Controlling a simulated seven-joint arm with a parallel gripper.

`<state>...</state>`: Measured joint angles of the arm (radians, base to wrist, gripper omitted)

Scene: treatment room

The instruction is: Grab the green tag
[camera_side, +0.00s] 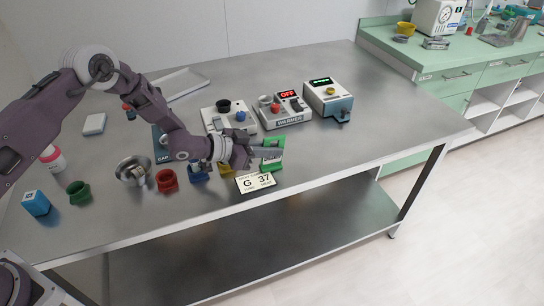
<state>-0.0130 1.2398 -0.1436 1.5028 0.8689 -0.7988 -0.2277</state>
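A green piece (271,167), which looks like the green tag, is near the front edge of the metal table, right of centre. My gripper (266,153) reaches it from the left, and its grey fingers cross in front of the green. Green shows above and below the fingers, while its middle is hidden. The view is too small to tell whether the fingers are closed on it or only beside it. A white card reading "G 37" (255,183) is just below it at the table's front edge.
Behind stand a warmer marked "OFF" (283,118), a box with a green display (328,100) and a grey device (228,118). Left along the front are a red cup (166,181), a metal bowl (131,170), a green cup (78,192) and a blue box (36,203). The table's right end is clear.

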